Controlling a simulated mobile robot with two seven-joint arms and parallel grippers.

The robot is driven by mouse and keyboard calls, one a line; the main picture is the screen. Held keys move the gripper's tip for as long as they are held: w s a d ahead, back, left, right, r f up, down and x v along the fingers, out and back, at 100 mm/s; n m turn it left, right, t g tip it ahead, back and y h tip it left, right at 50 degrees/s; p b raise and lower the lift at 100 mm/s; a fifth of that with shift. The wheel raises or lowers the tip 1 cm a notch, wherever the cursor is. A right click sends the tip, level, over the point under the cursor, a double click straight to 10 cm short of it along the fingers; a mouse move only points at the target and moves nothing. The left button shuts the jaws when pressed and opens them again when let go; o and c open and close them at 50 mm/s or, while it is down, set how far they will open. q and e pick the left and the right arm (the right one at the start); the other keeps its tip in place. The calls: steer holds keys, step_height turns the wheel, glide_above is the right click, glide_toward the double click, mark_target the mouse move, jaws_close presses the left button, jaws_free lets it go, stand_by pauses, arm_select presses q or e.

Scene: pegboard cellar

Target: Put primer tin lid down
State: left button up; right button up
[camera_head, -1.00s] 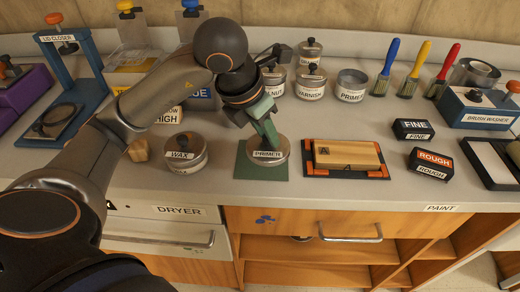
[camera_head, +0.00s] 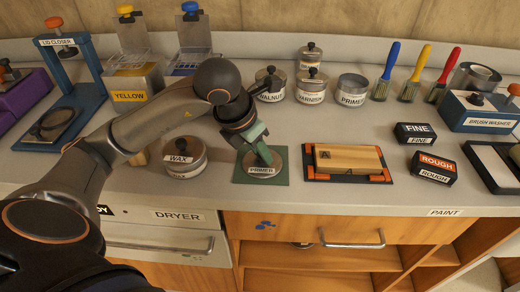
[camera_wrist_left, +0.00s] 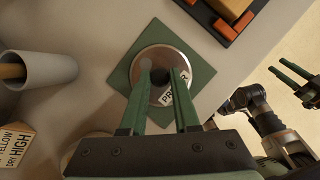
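The primer tin lid (camera_head: 280,158) is a round grey disc with a PRIMER label. It lies flat on the green square mat (camera_head: 243,176). In the left wrist view the lid (camera_wrist_left: 150,54) sits near the mat's middle, with its dark knob (camera_wrist_left: 159,76) between my left fingertips. My left gripper (camera_head: 262,152) is over the lid; its fingers (camera_wrist_left: 161,72) stand apart with a gap beside the knob. The open primer tin (camera_head: 352,92) stands lidless at the back. My right gripper (camera_wrist_left: 297,77) shows at the right of the left wrist view, fingers apart and empty.
The lidded wax tin (camera_head: 184,158) stands left of the mat. A sanding board (camera_head: 347,158) in an orange-black tray lies close on the right. Walnut (camera_head: 270,86) and varnish tins (camera_head: 312,88) stand behind. The counter's front edge is just before the mat.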

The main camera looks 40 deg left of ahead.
arm_select(q)
steer(key=o, duration=0.4)
arm_select(e)
steer(key=shift+s+f, duration=0.1)
steer(key=shift+s, duration=0.15)
arm_select(q)
steer(key=shift+o, duration=0.2)
steer(key=shift+r+p, duration=0.2)
steer(key=shift+p, duration=0.1)
steer(key=p+v, duration=0.2)
steer(key=v, duration=1)
arm_select(e)
steer(key=shift+s+d+r, duration=0.15)
steer(key=shift+d+r, duration=0.55)
steer(key=shift+a, duration=0.15)
steer(key=shift+s, duration=0.1)
